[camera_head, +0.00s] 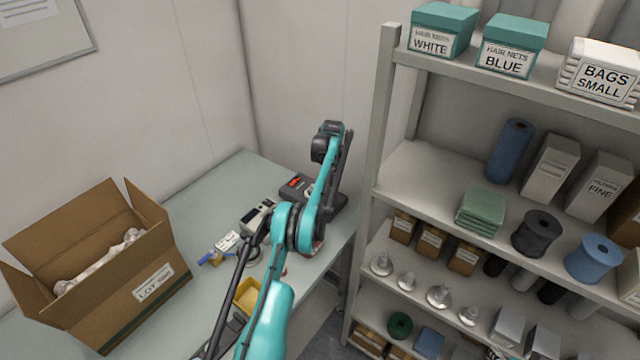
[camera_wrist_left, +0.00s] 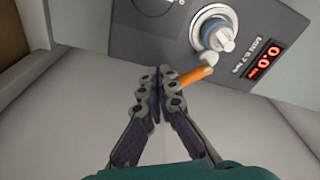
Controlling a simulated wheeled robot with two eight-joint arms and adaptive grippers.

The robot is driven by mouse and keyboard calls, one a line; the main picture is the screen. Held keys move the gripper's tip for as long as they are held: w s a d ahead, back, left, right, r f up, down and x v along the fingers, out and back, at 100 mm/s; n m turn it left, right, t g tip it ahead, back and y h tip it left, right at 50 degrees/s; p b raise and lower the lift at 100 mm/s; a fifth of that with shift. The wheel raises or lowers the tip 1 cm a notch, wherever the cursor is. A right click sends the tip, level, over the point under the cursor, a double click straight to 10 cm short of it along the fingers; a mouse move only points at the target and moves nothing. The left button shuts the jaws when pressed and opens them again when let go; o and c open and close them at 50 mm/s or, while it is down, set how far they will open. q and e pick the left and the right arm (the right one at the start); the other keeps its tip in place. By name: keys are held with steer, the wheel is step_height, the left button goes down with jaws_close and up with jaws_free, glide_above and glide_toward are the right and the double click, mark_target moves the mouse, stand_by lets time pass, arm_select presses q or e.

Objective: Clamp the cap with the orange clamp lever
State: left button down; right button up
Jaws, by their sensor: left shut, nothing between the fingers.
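The orange clamp lever (camera_wrist_left: 192,77) shows in the left wrist view on the face of a dark grey tester (camera_wrist_left: 160,35). A whitish cap (camera_wrist_left: 220,40) sits in a round pale holder with a blue ring, just beyond the lever. My left gripper (camera_wrist_left: 160,75) is shut and empty, its fingertips right beside the lever's left end. I cannot tell whether they touch it. In the head view the tester (camera_head: 296,183) stands at the table's back right, partly hidden by my left arm; cap and lever cannot be made out there. My right gripper is not in view.
A red display (camera_wrist_left: 264,60) reads about zero beside the holder. An open cardboard box (camera_head: 110,290) stands on the table (camera_head: 185,205) at left. A yellow bin (camera_head: 247,294) and small parts lie near my arm. A loaded shelf rack (camera_head: 385,130) stands close on the right.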

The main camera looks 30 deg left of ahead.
arm_select(q)
step_height(320, 180, up, 7)
steer(key=p, duration=0.3)
steer(key=shift+f+p, duration=0.2)
steer(key=shift+p, duration=0.1)
stand_by(0.4)
